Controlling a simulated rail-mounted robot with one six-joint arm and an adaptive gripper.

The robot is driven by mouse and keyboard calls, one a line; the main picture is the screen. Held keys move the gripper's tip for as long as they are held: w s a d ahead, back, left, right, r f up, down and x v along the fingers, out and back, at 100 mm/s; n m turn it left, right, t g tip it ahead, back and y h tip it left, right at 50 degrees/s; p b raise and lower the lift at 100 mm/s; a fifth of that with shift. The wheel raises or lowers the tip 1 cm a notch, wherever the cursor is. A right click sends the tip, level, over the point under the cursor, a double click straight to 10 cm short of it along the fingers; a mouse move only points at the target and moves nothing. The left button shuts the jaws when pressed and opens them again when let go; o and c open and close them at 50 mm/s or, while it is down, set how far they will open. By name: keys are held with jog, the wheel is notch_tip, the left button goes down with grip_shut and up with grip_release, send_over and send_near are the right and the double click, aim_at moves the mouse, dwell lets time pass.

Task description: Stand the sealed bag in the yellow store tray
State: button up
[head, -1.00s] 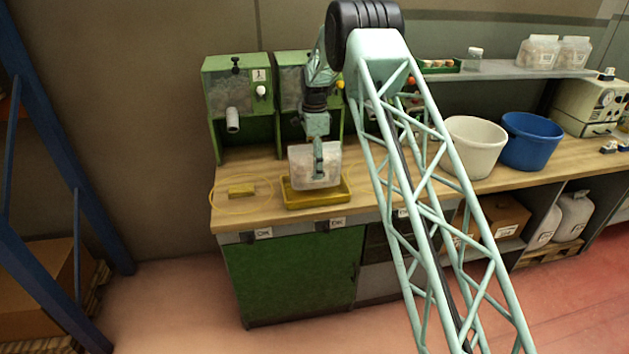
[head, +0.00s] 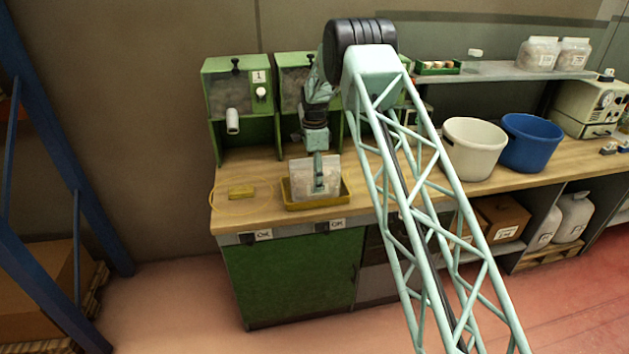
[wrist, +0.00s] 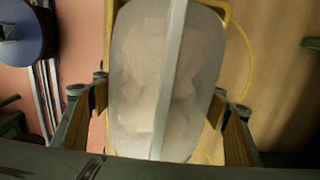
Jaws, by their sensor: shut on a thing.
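The sealed bag (head: 303,181), pale and see-through with light contents, stands upright within the outline of the yellow store tray (head: 324,203) on the bench. Whether its bottom touches the tray floor is hidden by the tray's front wall. My gripper (head: 319,182) points down and is shut on the bag. In the wrist view the bag (wrist: 140,80) fills the middle, its sealed seam running down between the fingers. A strip of the yellow tray (wrist: 226,12) shows beside it.
Green dispensers (head: 238,100) stand behind. A white bucket (head: 473,148) and a blue bucket (head: 529,142) stand to the right. The bench is clear between tray and dispensers.

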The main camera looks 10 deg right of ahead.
jog(key=shift+f, duration=0.3)
jog(key=shift+f, duration=0.15)
jog(key=o, duration=1)
notch_tip(320, 180, up, 11)
jog(key=shift+r, duration=0.6)
dwell(0.7)
